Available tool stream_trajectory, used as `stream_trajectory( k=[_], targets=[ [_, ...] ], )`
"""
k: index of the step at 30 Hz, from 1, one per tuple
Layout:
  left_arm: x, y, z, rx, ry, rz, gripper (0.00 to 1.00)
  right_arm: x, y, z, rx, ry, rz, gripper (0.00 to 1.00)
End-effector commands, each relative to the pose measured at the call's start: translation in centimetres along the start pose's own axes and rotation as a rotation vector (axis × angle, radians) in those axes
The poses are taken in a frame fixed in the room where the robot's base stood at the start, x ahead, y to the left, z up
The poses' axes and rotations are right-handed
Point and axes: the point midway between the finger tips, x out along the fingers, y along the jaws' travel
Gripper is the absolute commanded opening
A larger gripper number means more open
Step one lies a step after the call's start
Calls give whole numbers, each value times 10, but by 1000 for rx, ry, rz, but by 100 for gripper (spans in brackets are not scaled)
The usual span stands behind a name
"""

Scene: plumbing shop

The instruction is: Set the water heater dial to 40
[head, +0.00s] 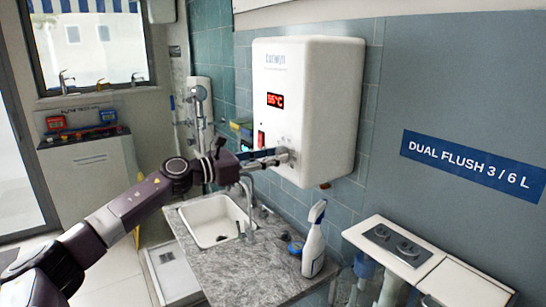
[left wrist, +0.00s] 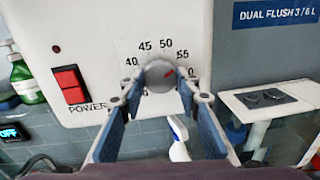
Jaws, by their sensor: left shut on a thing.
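The white water heater (head: 322,95) hangs on the tiled wall, and its red display (head: 275,100) reads 55°C. It fills much of the left wrist view (left wrist: 100,25). Its round grey dial (left wrist: 158,75) is low on the front, with marks 40, 45, 50 and 55 around it and a partly hidden one at lower right. The dial's red pointer aims up and right, near 55. My left gripper (head: 284,155) reaches the heater's front from the left. In the left wrist view its fingers (left wrist: 160,88) sit on both sides of the dial, shut on it. My right gripper is out of view.
A red POWER switch (left wrist: 70,84) is left of the dial. Below the heater are a stone counter (head: 245,275), a sink (head: 212,232), a faucet (head: 247,205) and a white spray bottle (head: 313,245). A flush-plate unit (head: 400,250) stands at right.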

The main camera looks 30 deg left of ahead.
Motion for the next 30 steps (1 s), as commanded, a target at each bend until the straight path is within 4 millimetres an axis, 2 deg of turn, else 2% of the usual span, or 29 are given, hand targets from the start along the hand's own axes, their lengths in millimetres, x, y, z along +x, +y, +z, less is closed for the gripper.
stream_trajectory(
  k=[8, 14, 30],
  targets=[
    [0, 0, 0, -38, -4, 1, 6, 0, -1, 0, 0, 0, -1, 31],
    [0, 1, 0, -147, -13, 2, 6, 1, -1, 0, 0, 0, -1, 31],
    [0, 1, 1, -641, -53, 6, 6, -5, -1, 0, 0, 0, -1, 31]
  ],
)
